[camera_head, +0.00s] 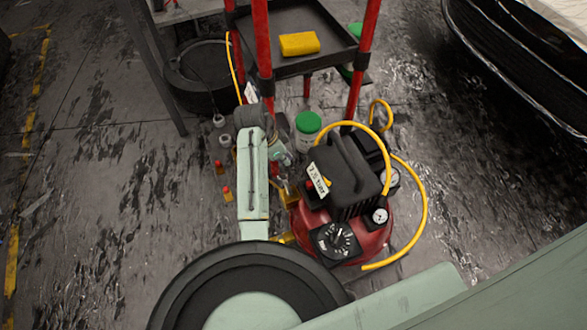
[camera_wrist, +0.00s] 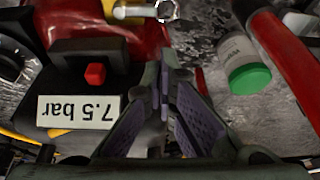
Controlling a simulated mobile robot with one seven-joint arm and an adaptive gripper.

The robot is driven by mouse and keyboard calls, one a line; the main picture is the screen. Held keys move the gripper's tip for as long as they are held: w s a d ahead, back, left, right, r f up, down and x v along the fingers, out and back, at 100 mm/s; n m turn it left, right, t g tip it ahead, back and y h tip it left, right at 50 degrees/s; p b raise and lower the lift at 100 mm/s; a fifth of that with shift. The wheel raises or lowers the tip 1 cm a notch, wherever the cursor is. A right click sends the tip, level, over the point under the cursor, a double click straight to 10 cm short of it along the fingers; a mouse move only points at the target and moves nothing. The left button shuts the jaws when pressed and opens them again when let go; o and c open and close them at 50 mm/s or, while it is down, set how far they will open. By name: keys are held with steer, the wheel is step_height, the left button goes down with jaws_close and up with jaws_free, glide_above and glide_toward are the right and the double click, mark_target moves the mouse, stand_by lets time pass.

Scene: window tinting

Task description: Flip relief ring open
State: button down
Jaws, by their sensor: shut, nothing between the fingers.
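The air compressor has a red tank (camera_head: 375,236) and a black motor housing (camera_head: 350,178). In the wrist view, a metal ring (camera_wrist: 167,11) shows at the top edge, at the end of a pale metal fitting (camera_wrist: 133,11) beside the red tank (camera_wrist: 75,20). The ring is cut off by the frame edge, and I cannot tell its angle. I cannot make it out in the head view. My gripper (camera_wrist: 166,70) is shut and empty, with its fingertips pointing towards the ring and a visible gap before it. In the head view my arm mostly hides the gripper.
A "7.5 bar" label (camera_wrist: 78,111) and red button (camera_wrist: 95,74) sit left of the fingers. A green-lidded tub (camera_head: 308,130) stands beyond the compressor. A yellow hose (camera_head: 423,210) curves on the right. A red-legged cart (camera_head: 264,50) stands behind; small bottles (camera_head: 219,168) are left.

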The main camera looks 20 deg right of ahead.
mark_target(282, 175)
steer(key=x, duration=1)
steer(key=shift+w+a+r+n+p, duration=0.1)
steer(key=shift+w+a+n+p, duration=0.1)
steer(key=shift+a+n+p, duration=0.4)
stand_by(0.3)
steer(key=n+p, duration=0.1)
steer(key=a+n+t+p, duration=0.1)
steer(key=n, duration=0.1)
steer(key=a+n+p, duration=0.1)
steer(key=shift+w+r+t+y, duration=0.1)
steer(key=shift+w+t+y, duration=0.2)
steer(key=shift+t, duration=0.1)
steer(key=n+p, duration=0.1)
steer(key=a+n+p, duration=0.1)
steer(key=n, duration=0.1)
steer(key=shift+s+a+t, duration=0.1)
steer(key=shift+a+t, duration=0.15)
steer(key=shift+t, duration=0.05)
steer(key=a+n+p, duration=0.1)
steer(key=s+a+n+y+p, duration=0.1)
steer(key=shift+a+n+t, duration=0.3)
steer(key=shift+a, duration=0.1)
steer(key=shift+w+f, duration=0.15)
steer(key=shift+f, duration=0.05)
